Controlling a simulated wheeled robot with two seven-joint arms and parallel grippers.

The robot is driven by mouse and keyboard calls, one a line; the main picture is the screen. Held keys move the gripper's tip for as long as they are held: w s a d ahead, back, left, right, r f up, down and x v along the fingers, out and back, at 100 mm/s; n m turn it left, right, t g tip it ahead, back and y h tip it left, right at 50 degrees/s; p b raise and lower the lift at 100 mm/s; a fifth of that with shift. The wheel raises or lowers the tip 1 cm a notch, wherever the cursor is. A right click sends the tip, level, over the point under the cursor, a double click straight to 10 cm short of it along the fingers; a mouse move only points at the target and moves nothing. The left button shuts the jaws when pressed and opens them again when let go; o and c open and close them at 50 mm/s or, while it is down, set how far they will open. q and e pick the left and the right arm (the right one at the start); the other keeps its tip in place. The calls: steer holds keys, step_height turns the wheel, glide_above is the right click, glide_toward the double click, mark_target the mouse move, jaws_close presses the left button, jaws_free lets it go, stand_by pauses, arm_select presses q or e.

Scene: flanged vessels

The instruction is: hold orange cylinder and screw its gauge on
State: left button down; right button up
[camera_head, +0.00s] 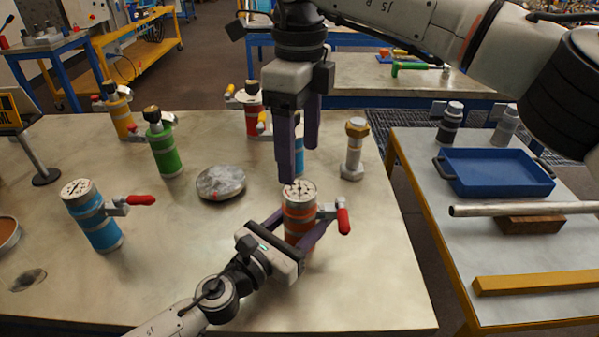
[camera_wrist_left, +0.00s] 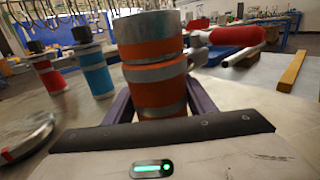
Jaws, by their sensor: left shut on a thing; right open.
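The orange cylinder (camera_head: 299,224) stands upright on the pale table in the head view, with grey metal bands and a red-handled side valve (camera_head: 343,220). A round gauge with a pale dial (camera_head: 299,190) sits on its top; whether it is screwed tight cannot be told. My left gripper (camera_head: 302,217) is shut around the cylinder's body from the near side. In the left wrist view the orange cylinder (camera_wrist_left: 152,70) stands between its purple fingers. My right gripper (camera_head: 298,164) hangs pointing down just above the gauge, open and empty, its fingers apart.
A blue cylinder (camera_head: 101,232) with a dial stands left; a green one (camera_head: 163,150) and a yellow one (camera_head: 120,116) stand behind. A round metal disc (camera_head: 220,183) and a large bolt (camera_head: 353,150) are nearby. A blue tray (camera_head: 497,174) and a pipe (camera_head: 530,209) lie on the right table.

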mark_target(288, 234)
steer(key=shift+r, duration=1.55)
arm_select(q)
steer(key=c, duration=0.7)
jaws_free()
steer(key=v, duration=0.9)
steer(key=shift+s+a+f+b, duration=0.1)
steer(key=shift+s+b, duration=0.05)
steer(key=shift+b, duration=0.25)
steer(key=shift+s+a, duration=0.25)
steer(key=shift+s, duration=0.15)
arm_select(e)
steer(key=shift+f, duration=0.45)
arm_select(q)
steer(key=shift+r, duration=0.2)
arm_select(e)
steer(key=shift+r, duration=0.1)
